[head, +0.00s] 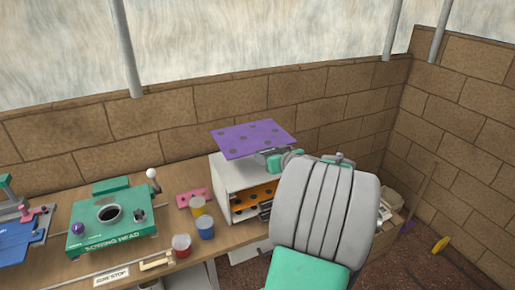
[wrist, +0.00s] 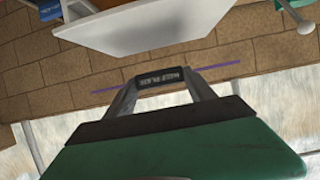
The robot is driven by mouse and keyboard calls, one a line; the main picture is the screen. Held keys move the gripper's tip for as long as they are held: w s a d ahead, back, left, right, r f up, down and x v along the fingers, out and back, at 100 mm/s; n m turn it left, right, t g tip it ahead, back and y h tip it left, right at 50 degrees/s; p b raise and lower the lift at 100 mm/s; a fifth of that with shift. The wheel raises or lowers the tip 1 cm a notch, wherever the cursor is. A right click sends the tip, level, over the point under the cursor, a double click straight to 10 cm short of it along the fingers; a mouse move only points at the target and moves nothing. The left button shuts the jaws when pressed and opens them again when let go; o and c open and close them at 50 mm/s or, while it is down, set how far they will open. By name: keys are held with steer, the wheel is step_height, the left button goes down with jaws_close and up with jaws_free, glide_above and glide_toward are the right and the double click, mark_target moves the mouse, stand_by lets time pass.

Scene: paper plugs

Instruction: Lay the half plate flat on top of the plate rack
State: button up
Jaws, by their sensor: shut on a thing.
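A thin purple sheet with several dark holes, which I take as the half plate (head: 252,138), is held roughly level above the plate rack. The white plate rack (head: 232,180) stands on the bench with an orange sheet (head: 252,197) inside. My gripper (head: 273,158) is shut on the sheet's near right edge. In the wrist view my gripper (wrist: 158,80) closes on the sheet, seen edge-on as a purple line (wrist: 110,85). The rack's white top (wrist: 150,28) shows apart from the sheet there, with a gap between. My arm hides the rack's right side.
A block wall (head: 330,100) runs behind the bench.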

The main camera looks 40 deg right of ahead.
steer(key=shift+w, duration=0.25)
step_height(320, 180, down, 8)
steer(key=b, duration=0.3)
steer(key=shift+r, duration=0.2)
steer(key=shift+s+f+b, duration=0.1)
steer(key=shift+f+b, duration=0.5)
steer(key=shift+b, duration=0.15)
steer(key=o, duration=1.7)
steer(key=shift+a, duration=0.1)
